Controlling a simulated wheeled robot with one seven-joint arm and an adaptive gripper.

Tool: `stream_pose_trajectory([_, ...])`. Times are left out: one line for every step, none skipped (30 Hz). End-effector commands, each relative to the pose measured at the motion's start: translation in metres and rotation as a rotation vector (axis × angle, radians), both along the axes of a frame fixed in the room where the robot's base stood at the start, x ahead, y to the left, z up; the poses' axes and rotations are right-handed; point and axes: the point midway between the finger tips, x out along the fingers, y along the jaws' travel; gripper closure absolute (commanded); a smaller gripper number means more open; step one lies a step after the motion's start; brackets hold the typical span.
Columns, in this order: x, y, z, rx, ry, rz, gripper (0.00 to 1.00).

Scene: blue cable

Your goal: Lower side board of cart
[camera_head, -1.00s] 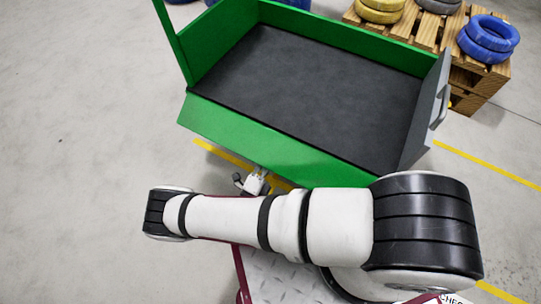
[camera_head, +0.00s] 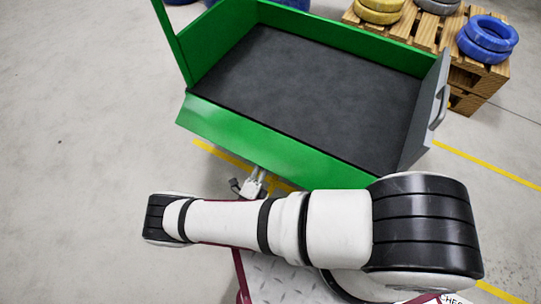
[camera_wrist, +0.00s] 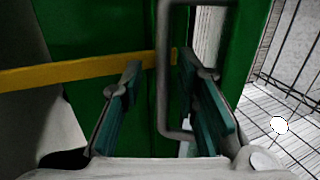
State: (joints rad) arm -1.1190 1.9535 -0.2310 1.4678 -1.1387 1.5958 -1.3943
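The cart is green with a dark bed (camera_head: 310,85) and raised boards at its far and left sides. Its near green side board (camera_head: 260,135) runs along the front, its face towards me; I cannot tell its exact tilt. My gripper (camera_head: 250,187) is low beside this board, partly hidden behind my arm. In the wrist view my gripper (camera_wrist: 165,95) has its two teal fingers apart. A grey handle bar (camera_wrist: 163,70) stands between them in the picture, in front of a green panel (camera_wrist: 100,35). I see no clear contact with the bar.
A grey end board (camera_head: 425,110) with a handle closes the cart's right end. A wooden pallet stack (camera_head: 470,75) with blue (camera_head: 488,38) and yellow rings stands at the back right. Yellow floor lines (camera_head: 490,165) run by the cart. The left floor is clear.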

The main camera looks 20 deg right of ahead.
Motion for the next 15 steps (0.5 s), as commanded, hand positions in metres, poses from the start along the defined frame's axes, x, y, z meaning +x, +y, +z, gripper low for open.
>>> stream_pose_trajectory([-0.006,0.007,-0.003,0.002,0.001,0.002,0.69])
stream_pose_trajectory([-0.01,0.011,-0.005,0.002,-0.001,0.004,0.69])
stream_pose_trajectory([-0.015,0.016,-0.008,0.003,0.0,0.004,0.69])
stream_pose_trajectory([-0.02,0.021,-0.01,0.003,0.0,0.003,0.69])
stream_pose_trajectory([-0.024,0.025,-0.012,0.002,0.0,0.003,0.69])
stream_pose_trajectory([-0.029,0.03,-0.015,0.001,0.001,0.003,0.69])
stream_pose_trajectory([-0.034,0.035,-0.018,0.002,0.001,0.003,0.69])
stream_pose_trajectory([-0.038,0.039,-0.02,0.001,0.0,0.003,0.69])
stream_pose_trajectory([-0.043,0.044,-0.022,0.002,0.0,0.003,0.69])
stream_pose_trajectory([-0.046,0.048,-0.024,0.002,0.0,0.003,0.69])
stream_pose_trajectory([-0.05,0.051,-0.025,0.001,0.0,0.002,0.69])
stream_pose_trajectory([-0.054,0.055,-0.028,0.002,0.001,0.002,0.69])
stream_pose_trajectory([-0.056,0.058,-0.029,0.001,0.0,0.002,0.69])
stream_pose_trajectory([-0.059,0.06,-0.03,0.0,0.0,0.002,0.69])
stream_pose_trajectory([-0.062,0.063,-0.032,0.0,0.0,0.001,0.69])
